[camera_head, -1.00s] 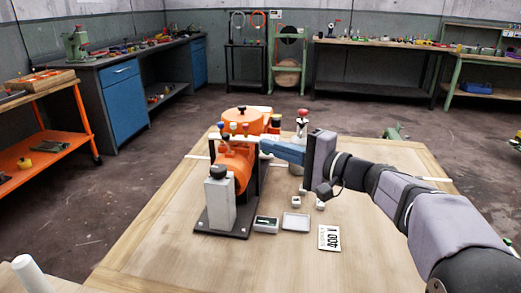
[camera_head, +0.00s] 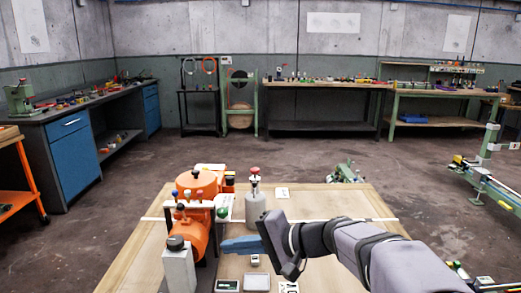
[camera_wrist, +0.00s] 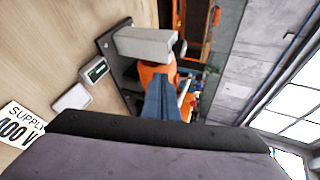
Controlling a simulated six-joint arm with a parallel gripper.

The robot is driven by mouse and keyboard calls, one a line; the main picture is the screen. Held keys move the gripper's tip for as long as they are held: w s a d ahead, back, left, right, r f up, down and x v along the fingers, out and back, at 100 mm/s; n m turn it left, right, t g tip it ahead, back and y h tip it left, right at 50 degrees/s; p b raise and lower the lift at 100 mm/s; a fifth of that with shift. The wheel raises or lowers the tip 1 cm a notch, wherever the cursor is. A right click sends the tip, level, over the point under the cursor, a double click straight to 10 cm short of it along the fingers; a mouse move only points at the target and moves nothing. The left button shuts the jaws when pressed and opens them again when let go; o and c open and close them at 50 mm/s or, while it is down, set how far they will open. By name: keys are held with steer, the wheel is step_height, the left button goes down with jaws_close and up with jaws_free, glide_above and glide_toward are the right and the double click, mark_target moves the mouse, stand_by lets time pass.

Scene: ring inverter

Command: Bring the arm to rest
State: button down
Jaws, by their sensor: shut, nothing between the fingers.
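My gripper (camera_head: 224,246) is shut and empty. Its blue fingers point left, close to the right side of the orange machine (camera_head: 199,240) in the head view; I cannot tell whether they touch it. In the wrist view the blue fingers (camera_wrist: 162,84) lie together in front of the orange machine and the light grey block (camera_wrist: 146,43). My arm (camera_head: 350,245) reaches in from the lower right over the wooden table.
A grey cylinder with a red knob (camera_head: 255,202) stands just behind my gripper. The table's right rear is mostly clear.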

steer(key=s+d+r+n+g+h+p, duration=0.1)
steer(key=s+d+n+g+h+p, duration=0.1)
steer(key=s+d+h+p, duration=0.4)
steer(key=s+d+r+n+g+h+p, duration=0.2)
steer(key=s+d+h+p, duration=0.4)
steer(key=s+d+p, duration=0.9)
steer(key=s+n+g+p, duration=0.1)
steer(key=s+p, duration=0.1)
steer(key=p, duration=0.1)
steer(key=shift+d+r, duration=0.2)
